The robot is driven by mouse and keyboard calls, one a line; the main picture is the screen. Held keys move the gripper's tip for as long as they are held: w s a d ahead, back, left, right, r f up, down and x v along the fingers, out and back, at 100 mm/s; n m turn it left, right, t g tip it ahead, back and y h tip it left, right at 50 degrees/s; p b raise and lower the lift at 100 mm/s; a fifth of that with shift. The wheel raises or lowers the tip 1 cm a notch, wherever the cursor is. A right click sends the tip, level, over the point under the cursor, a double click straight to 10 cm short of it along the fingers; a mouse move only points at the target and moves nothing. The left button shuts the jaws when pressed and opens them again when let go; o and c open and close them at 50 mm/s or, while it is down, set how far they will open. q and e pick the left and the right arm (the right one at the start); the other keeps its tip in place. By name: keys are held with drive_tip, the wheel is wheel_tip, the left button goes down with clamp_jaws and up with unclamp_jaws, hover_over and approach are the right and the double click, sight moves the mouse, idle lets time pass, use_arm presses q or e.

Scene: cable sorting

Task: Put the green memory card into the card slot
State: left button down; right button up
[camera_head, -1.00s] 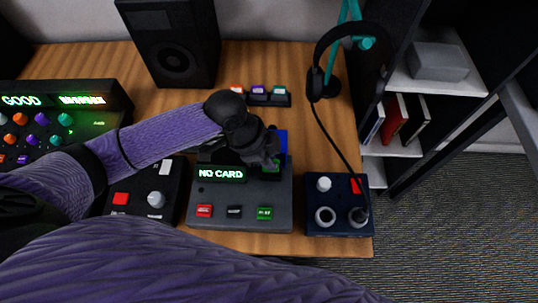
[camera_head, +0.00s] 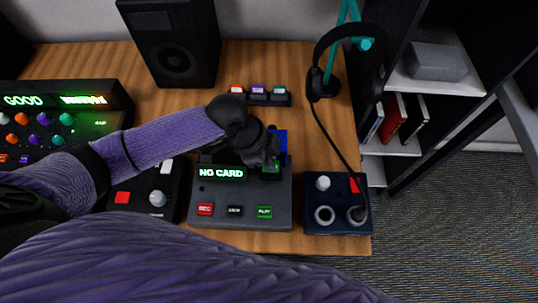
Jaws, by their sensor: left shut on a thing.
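The grey player (camera_head: 240,213) stands near the front edge of the desk, and its green display (camera_head: 221,173) reads "NO CARD". My left gripper (camera_head: 271,160) is over the player's upper right part, pointing down at it. It is shut on the green memory card (camera_head: 271,168), of which only a small green patch shows at the fingertips. The card slot is hidden by the gripper, so I cannot tell whether the card is in it or above it. A blue part (camera_head: 282,142) shows just behind the fingers. My right gripper is not in view.
A small rack (camera_head: 260,98) with red, purple and teal-topped pieces stands behind the player. A dark blue box (camera_head: 337,204) with a cable lies to the right, a black control box (camera_head: 140,190) to the left. A speaker (camera_head: 172,45) and a headphone stand (camera_head: 330,85) are at the back.

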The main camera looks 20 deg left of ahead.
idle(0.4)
use_arm(q)
drive_tip(key=shift+p, duration=0.35)
drive_tip(key=shift+f, duration=0.1)
drive_tip(key=shift+f+b, duration=0.3)
drive_tip(key=shift+f, duration=0.25)
drive_tip(key=shift+f, duration=0.1)
idle(0.4)
drive_tip(key=shift+f, duration=0.35)
drive_tip(key=c, duration=0.6)
unclamp_jaws()
